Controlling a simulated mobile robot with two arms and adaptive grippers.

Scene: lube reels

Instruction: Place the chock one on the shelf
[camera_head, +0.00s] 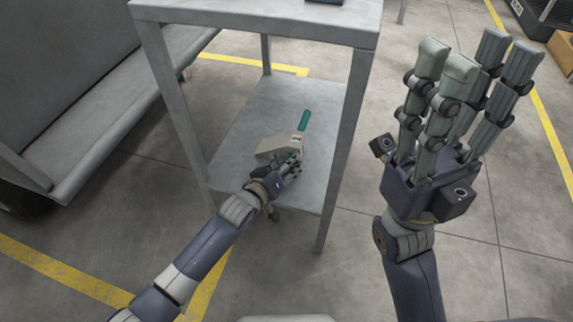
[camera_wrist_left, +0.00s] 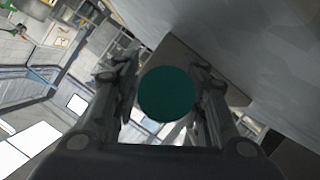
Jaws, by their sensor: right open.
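The chock (camera_head: 272,146) is a beige wedge with a green rod handle (camera_head: 304,121), seen over the lower shelf (camera_head: 232,126) of a grey metal stand. My left gripper (camera_head: 291,170) is at the near end of the handle, its fingers closed around it. In the left wrist view the round green handle end (camera_wrist_left: 166,94) sits between the two sides of the fingers, with the beige body behind it. I cannot tell whether the chock touches the shelf. My right gripper (camera_head: 459,105) is open and empty, raised right of the stand.
The stand's top (camera_head: 270,14) and grey legs (camera_head: 345,130) frame the shelf, close to the left arm. A grey bench-like unit (camera_head: 75,90) stands at left. Dark and brown boxes (camera_head: 562,45) are at far right. Open floor with yellow lines lies around.

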